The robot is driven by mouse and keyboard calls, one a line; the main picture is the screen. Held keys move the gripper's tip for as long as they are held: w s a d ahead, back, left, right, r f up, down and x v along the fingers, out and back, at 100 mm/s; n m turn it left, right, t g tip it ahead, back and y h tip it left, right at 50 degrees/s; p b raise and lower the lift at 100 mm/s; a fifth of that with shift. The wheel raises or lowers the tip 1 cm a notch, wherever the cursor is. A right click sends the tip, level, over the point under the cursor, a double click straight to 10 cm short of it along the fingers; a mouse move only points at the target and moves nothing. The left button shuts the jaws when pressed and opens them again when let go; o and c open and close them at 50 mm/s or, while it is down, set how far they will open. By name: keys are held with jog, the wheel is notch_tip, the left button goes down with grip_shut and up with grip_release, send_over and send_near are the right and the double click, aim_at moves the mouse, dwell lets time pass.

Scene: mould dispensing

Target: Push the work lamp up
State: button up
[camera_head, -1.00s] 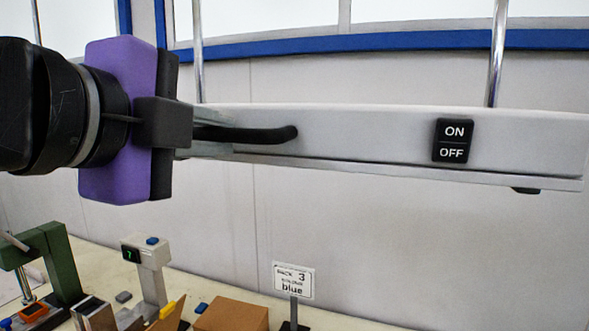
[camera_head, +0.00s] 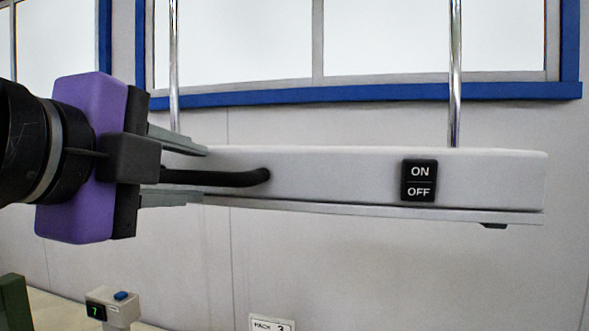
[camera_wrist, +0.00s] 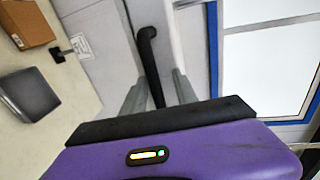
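The work lamp (camera_head: 330,178) is a long white bar hanging level from two chrome rods, with a black ON/OFF switch (camera_head: 419,181) on its front. A bent black handle (camera_head: 235,179) is at its left end and also shows in the wrist view (camera_wrist: 150,62). My gripper (camera_head: 204,174) is at that left end, pointing right. Its two grey fingers are spread, one above and one below the handle, with gaps visible on both sides. The wrist view shows the handle between the fingers (camera_wrist: 156,88). Whether a finger touches the lamp I cannot tell.
A blue-framed window (camera_head: 350,92) is on the wall behind the lamp. Below are a bench with a small display device (camera_head: 112,308) and a sign (camera_head: 271,324). The wrist view shows a cardboard box (camera_wrist: 27,22) and a dark grey object (camera_wrist: 30,94).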

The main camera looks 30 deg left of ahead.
jog(key=shift+s+d, duration=0.1)
jog(key=shift+s, duration=0.45)
jog(key=b+v, duration=0.2)
jog(key=v, duration=0.4)
jog(key=shift+s+r, duration=0.2)
jog(key=shift+s, duration=0.1)
jog(key=shift+d, duration=0.1)
